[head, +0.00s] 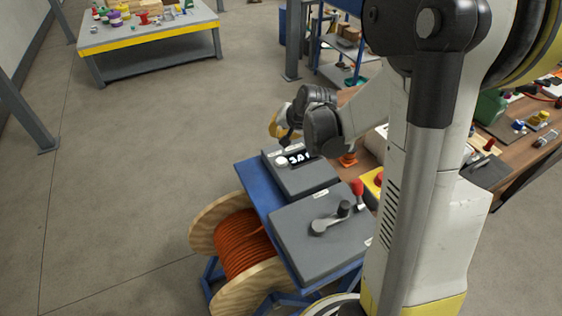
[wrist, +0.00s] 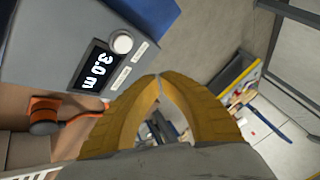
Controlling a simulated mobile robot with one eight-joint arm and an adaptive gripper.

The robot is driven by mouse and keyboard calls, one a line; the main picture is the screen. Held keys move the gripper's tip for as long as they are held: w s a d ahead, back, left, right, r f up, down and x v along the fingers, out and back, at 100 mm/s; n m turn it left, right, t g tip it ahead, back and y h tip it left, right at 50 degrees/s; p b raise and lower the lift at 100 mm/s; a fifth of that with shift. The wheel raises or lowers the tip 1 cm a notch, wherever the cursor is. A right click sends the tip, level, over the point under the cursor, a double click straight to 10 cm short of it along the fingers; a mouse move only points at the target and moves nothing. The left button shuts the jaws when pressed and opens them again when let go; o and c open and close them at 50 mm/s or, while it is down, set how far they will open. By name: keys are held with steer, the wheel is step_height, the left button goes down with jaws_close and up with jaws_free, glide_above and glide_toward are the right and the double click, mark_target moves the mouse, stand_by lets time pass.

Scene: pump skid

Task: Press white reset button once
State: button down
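In the head view the button (head: 281,161) sits at the left end of the box top, left of the lit display (head: 301,158). My gripper (wrist: 158,76) has yellow fingers whose tips meet, with nothing between them. In the wrist view the tips are below and right of the button, apart from it. In the head view my gripper (head: 277,126) is above the box's far edge, partly hidden by its own wrist.
The box stands on a blue frame (head: 252,183) beside a grey panel with a lever (head: 330,219) and a red-handled part (head: 358,187). An orange cable reel (head: 240,245) stands at the left. A workbench (head: 150,35) stands far left; the floor between is clear.

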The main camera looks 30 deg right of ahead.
mark_target(279, 158)
step_height(279, 158, down, 8)
steer(key=b, duration=0.5)
steer(key=shift+r+b, duration=0.15)
steer(key=shift+b, duration=0.15)
stand_by(0.9)
steer(key=shift+f+b, duration=0.4)
steer(key=shift+f+b, duration=0.45)
steer(key=shift+f, duration=0.05)
stand_by(0.6)
steer(key=shift+r, duration=0.1)
steer(key=shift+r+p, duration=0.7)
steer(key=shift+r, duration=0.15)
steer(key=shift+r+p, duration=1.9)
steer(key=shift+r, duration=0.6)
